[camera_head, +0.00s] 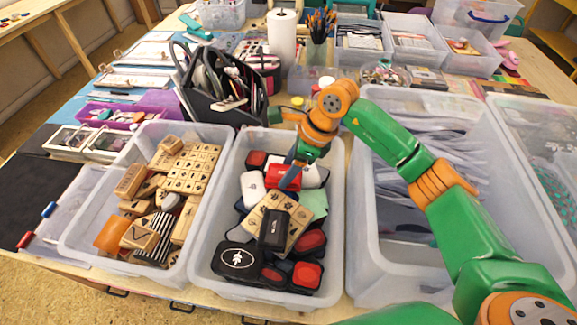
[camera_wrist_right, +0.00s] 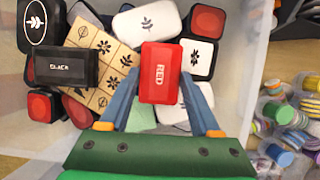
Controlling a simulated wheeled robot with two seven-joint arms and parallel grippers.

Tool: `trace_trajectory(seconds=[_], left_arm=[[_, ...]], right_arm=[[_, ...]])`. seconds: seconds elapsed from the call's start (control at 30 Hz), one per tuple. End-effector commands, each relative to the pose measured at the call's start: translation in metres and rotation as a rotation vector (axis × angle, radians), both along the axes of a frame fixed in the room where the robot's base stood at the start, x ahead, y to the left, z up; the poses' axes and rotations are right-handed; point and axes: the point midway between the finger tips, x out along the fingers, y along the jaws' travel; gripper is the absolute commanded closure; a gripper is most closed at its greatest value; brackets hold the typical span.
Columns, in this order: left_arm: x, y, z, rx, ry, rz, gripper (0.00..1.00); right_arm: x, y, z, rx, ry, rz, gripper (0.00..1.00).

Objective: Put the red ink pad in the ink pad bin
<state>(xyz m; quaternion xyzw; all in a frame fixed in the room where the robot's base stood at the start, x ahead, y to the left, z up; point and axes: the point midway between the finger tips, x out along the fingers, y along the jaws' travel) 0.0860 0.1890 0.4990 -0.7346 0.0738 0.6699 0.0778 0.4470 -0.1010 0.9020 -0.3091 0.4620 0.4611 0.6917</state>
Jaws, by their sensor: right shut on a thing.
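The red ink pad (camera_head: 287,172) is a small red block. In the right wrist view the red ink pad (camera_wrist_right: 161,74) shows the word RED and sits between the fingers of my right gripper (camera_wrist_right: 160,78). My right gripper (camera_head: 291,172) is shut on it, over the far part of the clear ink pad bin (camera_head: 336,222). The bin's pale wall (camera_wrist_right: 236,62) also shows in the right wrist view. Whether the pad touches the things under it, I cannot tell. My left gripper is not in view.
The bin holds a black ink pad (camera_wrist_right: 66,69), a wooden stamp board (camera_wrist_right: 101,58) and several other pads. A bin of wooden stamps (camera_head: 70,240) stands on the left, a large clear bin (camera_head: 360,262) on the right. A black caddy (camera_head: 228,112) stands behind.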

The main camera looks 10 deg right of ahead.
Motion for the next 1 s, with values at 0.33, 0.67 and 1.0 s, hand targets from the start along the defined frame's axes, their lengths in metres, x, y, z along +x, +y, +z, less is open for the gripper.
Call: trace_trajectory(seconds=[0.33,0.67,1.0], left_arm=[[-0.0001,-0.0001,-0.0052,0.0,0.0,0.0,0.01],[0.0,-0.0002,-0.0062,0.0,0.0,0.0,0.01],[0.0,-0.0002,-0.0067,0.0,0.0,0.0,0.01]], right_arm=[[-0.0008,0.0003,-0.0043,0.0,0.003,0.001,0.88],[-0.0011,0.0005,-0.0056,0.0,0.004,0.002,0.01],[-0.0012,0.0005,-0.0064,0.0,0.004,0.002,0.0]])
